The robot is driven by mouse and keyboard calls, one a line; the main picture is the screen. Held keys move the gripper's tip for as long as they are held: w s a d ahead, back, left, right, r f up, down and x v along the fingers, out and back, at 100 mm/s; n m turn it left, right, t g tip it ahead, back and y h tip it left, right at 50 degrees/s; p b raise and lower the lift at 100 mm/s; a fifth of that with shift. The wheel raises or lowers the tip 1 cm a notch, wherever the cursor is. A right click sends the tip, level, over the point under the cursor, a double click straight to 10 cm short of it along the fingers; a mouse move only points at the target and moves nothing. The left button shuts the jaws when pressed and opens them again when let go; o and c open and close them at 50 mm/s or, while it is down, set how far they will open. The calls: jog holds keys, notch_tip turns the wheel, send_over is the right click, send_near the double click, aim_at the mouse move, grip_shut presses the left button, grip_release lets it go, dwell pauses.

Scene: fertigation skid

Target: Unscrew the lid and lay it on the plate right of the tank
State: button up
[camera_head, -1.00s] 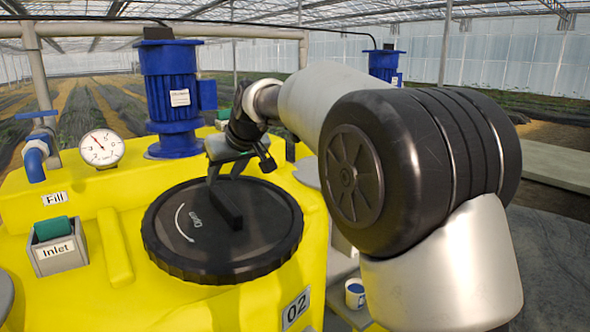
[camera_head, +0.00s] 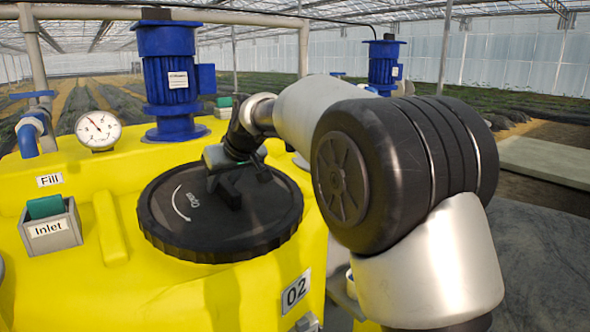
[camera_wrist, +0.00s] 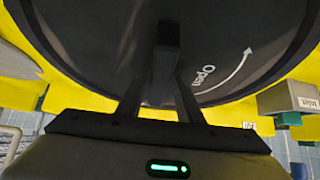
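The round black lid (camera_head: 165,215), marked "Open" with a curved arrow, sits on top of the yellow tank (camera_head: 95,290). A raised bar handle crosses its middle; this handle also shows in the wrist view (camera_wrist: 165,60). My gripper (camera_head: 228,190) is down at the handle, from above and behind. In the wrist view my gripper's two fingers (camera_wrist: 161,85) stand on either side of the handle, with a gap showing on the left side; they look open around it. A narrow strip of a grey plate (camera_head: 341,292) shows right of the tank; my arm hides most of it.
A blue motor (camera_head: 167,75) stands behind the lid, with a dial gauge (camera_head: 98,130) to its left. A grey "Inlet" box (camera_head: 50,228) with a green block is at the left. My arm fills the right side. A second blue motor (camera_head: 384,65) stands farther back.

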jog(key=shift+d+f, duration=0.1)
jog(key=shift+f, duration=0.35)
grip_shut()
jog(key=shift+r, duration=0.2)
jog(key=shift+r, duration=0.1)
jog(key=shift+r+p, duration=0.55)
jog(key=shift+r, duration=0.1)
jog(key=shift+s+d+r+p, duration=0.15)
jog(key=shift+r+p, duration=0.75)
jog(key=shift+r, duration=0.55)
jog(key=shift+s+d+r+p, duration=0.15)
jog(key=shift+r+p, duration=0.75)
jog(key=shift+r, duration=0.55)
jog(key=shift+a, duration=0.1)
